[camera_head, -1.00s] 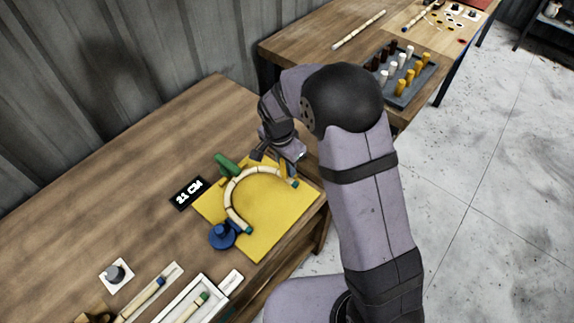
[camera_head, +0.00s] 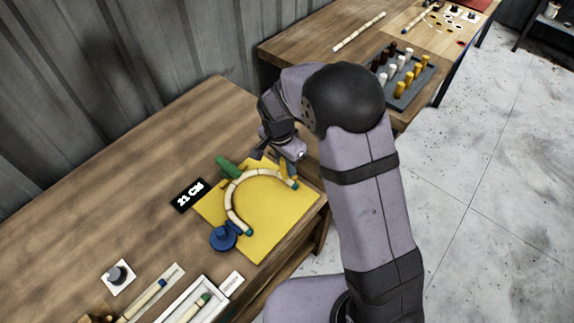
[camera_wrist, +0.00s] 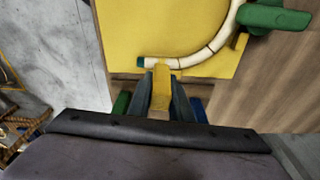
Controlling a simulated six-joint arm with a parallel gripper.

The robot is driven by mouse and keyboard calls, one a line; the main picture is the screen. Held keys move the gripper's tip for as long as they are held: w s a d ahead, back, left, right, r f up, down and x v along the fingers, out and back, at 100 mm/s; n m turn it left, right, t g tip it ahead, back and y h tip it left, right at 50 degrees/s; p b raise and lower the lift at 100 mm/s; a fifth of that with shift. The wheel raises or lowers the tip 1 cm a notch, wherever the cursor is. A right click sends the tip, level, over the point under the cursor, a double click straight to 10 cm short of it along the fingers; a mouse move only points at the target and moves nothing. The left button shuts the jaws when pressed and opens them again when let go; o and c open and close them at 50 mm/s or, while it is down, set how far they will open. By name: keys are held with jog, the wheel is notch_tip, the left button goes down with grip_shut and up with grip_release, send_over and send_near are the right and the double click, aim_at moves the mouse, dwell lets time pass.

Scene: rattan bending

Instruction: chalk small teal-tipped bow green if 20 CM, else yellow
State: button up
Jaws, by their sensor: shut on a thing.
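The bow (camera_head: 237,193) is a pale, segmented arc with teal tips, lying on a yellow board (camera_head: 268,215). It also shows in the wrist view (camera_wrist: 218,47), with one teal tip at left. A dark display (camera_head: 189,195) beside the board reads 21 CM. My gripper (camera_head: 283,161) is over the board's far right part, by one end of the bow. In the wrist view my gripper (camera_wrist: 163,98) is shut on a yellow chalk (camera_wrist: 162,76). The chalk's end is at the bow close to the teal tip; I cannot tell whether it touches.
A green clamp (camera_head: 228,167) and a blue clamp (camera_head: 223,239) sit at the bow. A grey knob (camera_head: 118,275) and a white tray (camera_head: 180,309) are at the front. A grey rack (camera_head: 411,84) of brown, white and yellow pegs stands on the far table.

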jog(key=shift+r+p, duration=1.65)
jog(key=shift+r, duration=1.05)
jog(key=shift+f, duration=0.1)
jog(key=shift+m, duration=0.7)
jog(key=w+d+f+b, duration=0.2)
jog(key=d+b, duration=0.1)
jog(key=w+d+f+b, duration=0.1)
jog(key=w+d+b, duration=0.1)
jog(key=shift+f, duration=0.25)
jog(key=w+d+r+n, duration=0.1)
jog(key=w+r, duration=0.3)
jog(key=r, duration=0.1)
jog(key=shift+n, duration=0.8)
jog(key=shift+s+d+f+p, duration=0.15)
jog(key=shift+f+p, duration=0.3)
jog(key=shift+f, duration=1.15)
jog(key=shift+s+a+f+p, duration=0.15)
jog(key=shift+f+p, duration=0.3)
jog(key=shift+f, duration=1.15)
jog(key=shift+s+d+f+p, duration=0.15)
jog(key=shift+f+p, duration=0.3)
jog(key=shift+f, duration=1.45)
